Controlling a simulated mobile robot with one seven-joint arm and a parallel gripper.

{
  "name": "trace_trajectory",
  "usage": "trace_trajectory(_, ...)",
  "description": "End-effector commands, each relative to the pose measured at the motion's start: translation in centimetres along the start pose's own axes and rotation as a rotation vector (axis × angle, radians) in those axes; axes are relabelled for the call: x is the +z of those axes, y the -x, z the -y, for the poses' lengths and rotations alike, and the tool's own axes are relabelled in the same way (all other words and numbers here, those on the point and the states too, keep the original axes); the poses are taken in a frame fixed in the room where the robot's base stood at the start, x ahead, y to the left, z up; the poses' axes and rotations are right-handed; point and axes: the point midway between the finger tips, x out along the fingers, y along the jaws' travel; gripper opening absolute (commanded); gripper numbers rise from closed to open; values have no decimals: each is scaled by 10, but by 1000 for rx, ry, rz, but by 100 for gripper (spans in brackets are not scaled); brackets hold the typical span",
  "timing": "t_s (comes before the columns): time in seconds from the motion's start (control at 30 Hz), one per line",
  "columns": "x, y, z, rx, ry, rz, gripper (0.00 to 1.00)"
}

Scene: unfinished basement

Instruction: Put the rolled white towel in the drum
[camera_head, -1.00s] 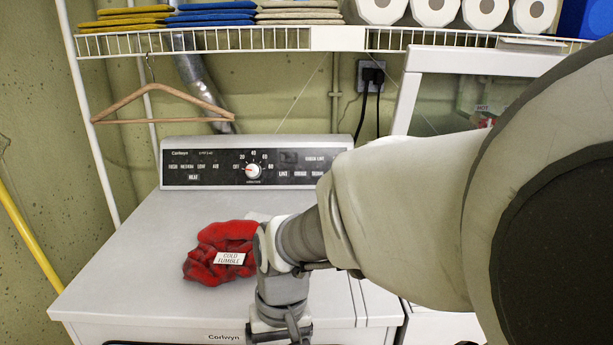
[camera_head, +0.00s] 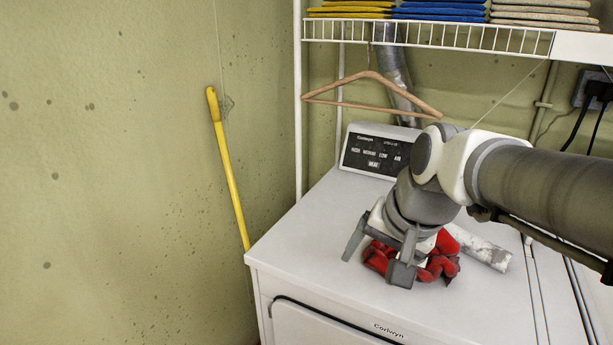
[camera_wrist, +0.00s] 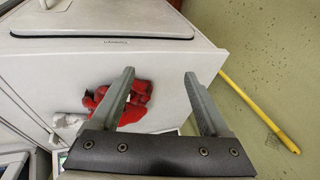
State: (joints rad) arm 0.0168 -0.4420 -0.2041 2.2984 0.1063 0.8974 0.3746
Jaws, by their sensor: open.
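The rolled white towel (camera_head: 482,247) lies on the dryer top, just right of the red cloth, partly hidden behind my arm. It also shows in the wrist view (camera_wrist: 68,122), at the left. My gripper (camera_head: 378,258) is open and empty above the dryer top, in front of the red cloth and left of the towel. In the wrist view its fingers (camera_wrist: 159,78) are spread with nothing between them. The dryer's front door (camera_head: 330,325) appears shut, and it shows at the top of the wrist view (camera_wrist: 110,18). The drum's inside is hidden.
A crumpled red cloth (camera_head: 440,262) lies on the white dryer top (camera_head: 325,225). The control panel (camera_head: 375,152) stands at its back. A wire shelf (camera_head: 430,36) with folded cloths and a wooden hanger (camera_head: 372,88) are above. A yellow pole (camera_head: 229,170) leans on the left wall.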

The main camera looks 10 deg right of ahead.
Motion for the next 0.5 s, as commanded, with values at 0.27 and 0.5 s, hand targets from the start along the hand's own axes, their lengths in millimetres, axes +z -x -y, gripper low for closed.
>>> trace_trajectory(0.27, -95, 1, -22, 54, -608, 31, 80)
trace_trajectory(0.5, -168, -6, -67, 140, -1100, -25, 80)
